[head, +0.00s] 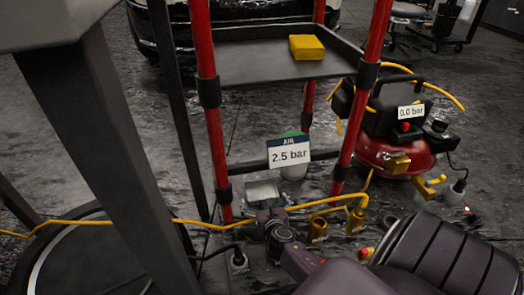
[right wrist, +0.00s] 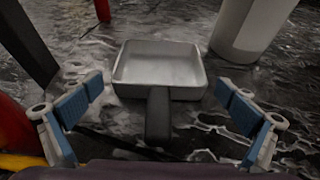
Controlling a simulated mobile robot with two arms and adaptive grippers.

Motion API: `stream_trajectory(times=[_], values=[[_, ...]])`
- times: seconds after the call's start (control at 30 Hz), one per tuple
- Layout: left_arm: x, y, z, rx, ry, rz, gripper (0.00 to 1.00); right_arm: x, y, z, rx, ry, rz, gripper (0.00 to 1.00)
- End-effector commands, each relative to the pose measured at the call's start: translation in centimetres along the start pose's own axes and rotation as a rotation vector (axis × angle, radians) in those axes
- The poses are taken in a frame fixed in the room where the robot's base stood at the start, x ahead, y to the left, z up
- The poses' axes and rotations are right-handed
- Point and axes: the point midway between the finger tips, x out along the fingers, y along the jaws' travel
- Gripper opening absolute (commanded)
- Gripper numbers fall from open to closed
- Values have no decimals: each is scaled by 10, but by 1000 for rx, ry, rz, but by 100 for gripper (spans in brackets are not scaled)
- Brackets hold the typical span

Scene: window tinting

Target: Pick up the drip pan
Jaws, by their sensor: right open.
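The drip pan (head: 263,190) is a small, square, light grey metal pan on the wet dark floor, inside the foot of the red-legged cart. In the right wrist view the pan (right wrist: 157,70) lies flat and empty, with its dark handle (right wrist: 158,116) pointing toward me. My right gripper (head: 272,224) is just in front of the pan. In the wrist view its blue-padded fingers (right wrist: 160,92) are spread wide on either side of the handle, with clear gaps. My left gripper is not in view.
The cart's red posts (head: 218,150) and shelf (head: 262,72) stand around and above the pan. A white cylinder (right wrist: 250,28) stands right of it. A red compressor (head: 405,150), brass fittings (head: 318,230) and a yellow hose (head: 195,222) are nearby.

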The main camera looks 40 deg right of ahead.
Motion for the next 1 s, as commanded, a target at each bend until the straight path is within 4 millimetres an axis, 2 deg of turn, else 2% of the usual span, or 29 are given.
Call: stream_trajectory(times=[0.1,0.37,0.73,1.0], values=[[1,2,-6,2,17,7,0,11,0,-1,0,-1,0,100],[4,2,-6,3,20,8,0,12,0,1,0,-1,0,100],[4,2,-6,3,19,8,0,12,0,1,0,0,0,61],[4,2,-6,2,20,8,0,12,0,2,0,-1,0,60]])
